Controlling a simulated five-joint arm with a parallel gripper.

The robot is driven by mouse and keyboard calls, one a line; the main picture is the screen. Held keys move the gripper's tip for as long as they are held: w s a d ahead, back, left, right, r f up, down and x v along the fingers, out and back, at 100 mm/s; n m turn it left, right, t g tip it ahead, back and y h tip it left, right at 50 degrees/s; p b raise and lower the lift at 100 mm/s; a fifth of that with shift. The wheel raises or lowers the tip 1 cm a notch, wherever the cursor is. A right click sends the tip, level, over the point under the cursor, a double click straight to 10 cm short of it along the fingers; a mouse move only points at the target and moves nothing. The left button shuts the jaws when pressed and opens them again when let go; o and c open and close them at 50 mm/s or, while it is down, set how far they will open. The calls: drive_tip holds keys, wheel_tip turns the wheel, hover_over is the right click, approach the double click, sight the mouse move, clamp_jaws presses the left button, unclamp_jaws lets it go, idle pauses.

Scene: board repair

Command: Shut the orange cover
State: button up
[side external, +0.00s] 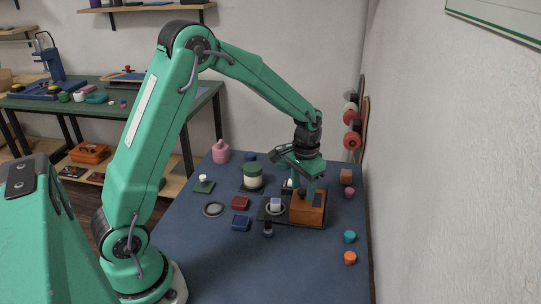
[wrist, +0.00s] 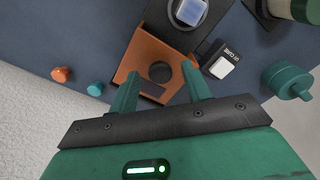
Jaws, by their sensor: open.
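The orange cover (side external: 306,212) stands at the right end of a dark base plate (side external: 265,213) on the blue table. A pale blue-white square part (side external: 276,203) sits on the dark plate to the left of the cover, uncovered. My gripper (wrist: 158,88) is open, its two fingers spread over the near edge of the cover with nothing visible held between them. In the side view my gripper (side external: 307,188) is just above the cover, partly hiding its top.
A green-lidded jar (side external: 252,177) stands behind the plate. Red (side external: 240,203) and blue (side external: 241,223) blocks lie left. Teal (side external: 350,237) and orange (side external: 350,258) knobs lie front right, near the wall.

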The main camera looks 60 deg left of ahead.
drive_tip(key=shift+c, duration=0.2)
clamp_jaws()
drive_tip(key=s+a, duration=0.6)
drive_tip(key=a, duration=0.1)
drive_tip(key=shift+s, duration=0.4)
drive_tip(key=shift+o, duration=0.2)
unclamp_jaws()
wheel_tip(320, 180, up, 8)
